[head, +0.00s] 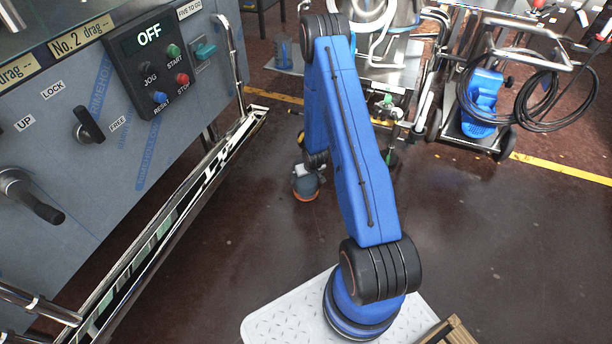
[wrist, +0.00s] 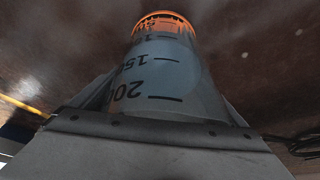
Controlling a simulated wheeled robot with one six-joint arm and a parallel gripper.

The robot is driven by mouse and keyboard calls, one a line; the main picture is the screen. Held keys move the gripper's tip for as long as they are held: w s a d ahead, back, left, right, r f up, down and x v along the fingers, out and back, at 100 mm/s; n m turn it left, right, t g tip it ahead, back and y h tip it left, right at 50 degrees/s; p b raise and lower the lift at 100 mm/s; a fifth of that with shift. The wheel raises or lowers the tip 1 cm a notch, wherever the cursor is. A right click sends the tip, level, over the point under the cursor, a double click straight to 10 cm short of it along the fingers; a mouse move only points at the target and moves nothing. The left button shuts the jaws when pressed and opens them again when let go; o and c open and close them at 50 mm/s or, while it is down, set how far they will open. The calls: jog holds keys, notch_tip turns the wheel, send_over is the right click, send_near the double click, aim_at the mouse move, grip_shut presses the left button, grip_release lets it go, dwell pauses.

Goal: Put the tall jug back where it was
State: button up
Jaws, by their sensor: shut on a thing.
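My gripper (wrist: 158,108) is shut on a tall jug (wrist: 165,68), a grey translucent cylinder with black volume marks that read upside down in the wrist view. An orange band rings its far end. In the head view the jug (head: 305,190) hangs below my wrist over the dark floor, left of my blue arm, with its orange band lowest. My gripper partly hides its upper part there. I cannot tell its exact height above the floor.
A grey machine with a control panel (head: 150,58) reading OFF and a shiny rail (head: 185,200) stands at left. A blue clear container (head: 283,50) stands behind. A wheeled unit with coiled hose (head: 485,100) stands back right. Dark floor (head: 500,230) at right is open.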

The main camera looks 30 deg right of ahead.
jog(key=shift+f, duration=1.5)
jog(key=o, duration=1.7)
jog(key=shift+f, duration=0.1)
